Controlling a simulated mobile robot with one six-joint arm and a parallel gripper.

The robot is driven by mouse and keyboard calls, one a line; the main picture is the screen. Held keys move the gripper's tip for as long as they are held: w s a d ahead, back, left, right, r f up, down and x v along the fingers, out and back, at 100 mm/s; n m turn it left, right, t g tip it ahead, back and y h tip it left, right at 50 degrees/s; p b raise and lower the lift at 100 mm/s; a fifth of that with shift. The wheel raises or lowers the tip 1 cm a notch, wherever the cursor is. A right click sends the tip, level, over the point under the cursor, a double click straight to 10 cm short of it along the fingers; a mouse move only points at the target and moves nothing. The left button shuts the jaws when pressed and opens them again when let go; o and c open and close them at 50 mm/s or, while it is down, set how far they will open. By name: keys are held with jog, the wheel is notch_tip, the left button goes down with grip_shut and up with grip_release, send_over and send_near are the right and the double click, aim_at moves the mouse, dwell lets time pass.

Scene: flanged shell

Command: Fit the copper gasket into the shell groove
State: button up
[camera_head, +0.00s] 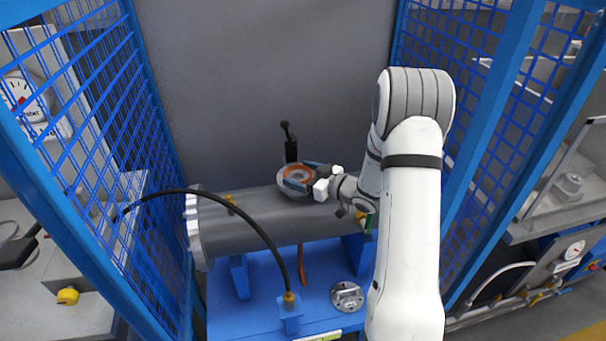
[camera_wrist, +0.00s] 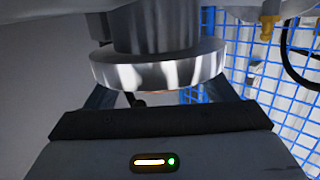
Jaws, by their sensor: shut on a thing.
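The shell (camera_head: 260,222) is a grey horizontal cylinder on blue supports, with a round upturned flange (camera_head: 283,187) on its top. The copper gasket (camera_head: 298,173) is an orange ring at the top face of this flange. My gripper (camera_head: 303,176) reaches in from the right, its two fingers shut on the gasket from either side. In the wrist view the flange (camera_wrist: 160,72) looks upside down, and only a thin copper edge of the gasket (camera_wrist: 160,94) shows against it. The groove is hidden, so I cannot tell whether the gasket is seated.
A black lever (camera_head: 289,142) stands just behind the flange. A black hose (camera_head: 240,215) arches across the shell to the blue table (camera_head: 250,318). A loose grey bolted disc (camera_head: 347,297) lies on the table. Blue mesh fences (camera_head: 110,110) close in both sides.

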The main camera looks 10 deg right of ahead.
jog(key=shift+f, duration=0.25)
jog(key=o, duration=1.2)
jog(key=shift+c, duration=0.2)
jog(key=shift+s+f, duration=0.1)
jog(key=v, duration=0.8)
jog(key=shift+b, duration=0.45)
jog(key=shift+d, duration=0.1)
